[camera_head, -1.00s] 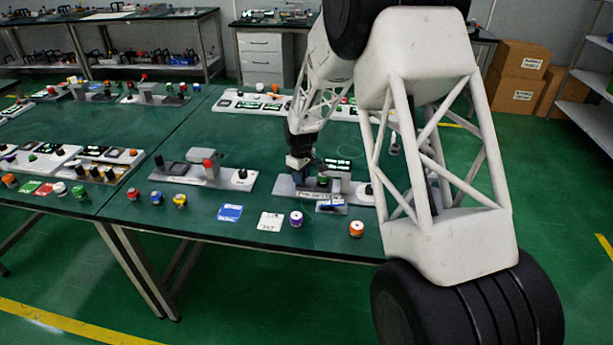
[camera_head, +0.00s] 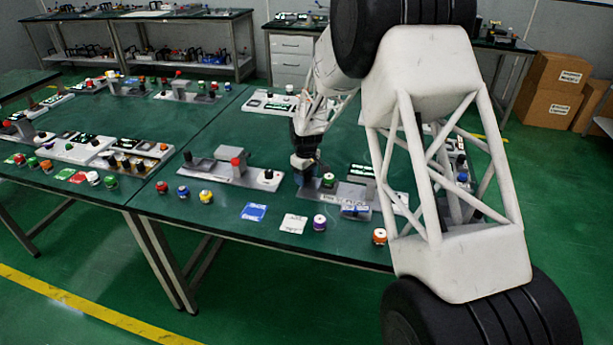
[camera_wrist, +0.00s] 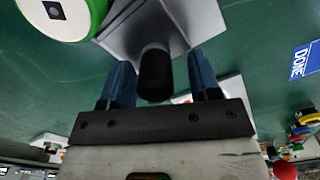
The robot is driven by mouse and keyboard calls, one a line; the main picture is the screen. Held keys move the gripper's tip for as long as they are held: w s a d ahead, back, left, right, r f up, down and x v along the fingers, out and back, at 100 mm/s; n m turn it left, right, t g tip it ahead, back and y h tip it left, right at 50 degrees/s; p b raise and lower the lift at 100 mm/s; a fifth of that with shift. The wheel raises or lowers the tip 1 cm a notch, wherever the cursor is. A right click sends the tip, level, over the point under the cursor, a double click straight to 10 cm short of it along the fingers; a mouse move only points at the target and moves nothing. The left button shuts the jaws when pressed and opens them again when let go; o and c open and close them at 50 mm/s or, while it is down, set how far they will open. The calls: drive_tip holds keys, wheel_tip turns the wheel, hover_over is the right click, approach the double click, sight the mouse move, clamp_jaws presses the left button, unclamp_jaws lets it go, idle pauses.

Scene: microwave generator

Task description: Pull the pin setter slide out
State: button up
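The pin setter station is a grey base (camera_head: 345,193) near the right front of the green table, with a green-sided knob (camera_head: 328,180) on it. My gripper (camera_head: 303,163) is low at the station's left end. In the wrist view, a black cylindrical handle (camera_wrist: 155,75) stands between my gripper's two blue fingers (camera_wrist: 161,80). A gap shows on its right side and a thin one on its left, so the fingers look open around it. Grey metal (camera_wrist: 170,20) lies beyond the handle. A green-rimmed white round top (camera_wrist: 55,14) is at upper left.
A similar grey station (camera_head: 230,172) stands to the left, with a red knob (camera_head: 237,156). A blue card (camera_head: 253,211), a white card (camera_head: 293,223), a purple-sided cap (camera_head: 319,222) and an orange cap (camera_head: 379,236) lie along the front edge. My arm hides the table's right part.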

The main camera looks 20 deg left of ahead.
drive_tip(key=shift+r, duration=0.1)
drive_tip(key=shift+r, duration=3.8)
drive_tip(key=shift+d+r, duration=0.2)
drive_tip(key=s+d+r+m+t, duration=0.1)
drive_tip(key=s+d+r+m, duration=0.2)
drive_tip(key=s+d+r, duration=0.9)
drive_tip(key=s+d+r+m, duration=0.3)
drive_tip(key=s+d+r, duration=0.55)
drive_tip(key=d, duration=0.65)
drive_tip(key=s+d+m, duration=0.2)
drive_tip(key=s+d, duration=0.3)
drive_tip(key=s, duration=0.5)
drive_tip(key=s+d+m+t, duration=0.1)
drive_tip(key=s+d, duration=0.4)
drive_tip(key=s, duration=0.5)
drive_tip(key=s+d+m, duration=0.4)
drive_tip(key=s+d, duration=0.1)
drive_tip(key=s, duration=0.5)
drive_tip(key=shift+t, duration=0.3)
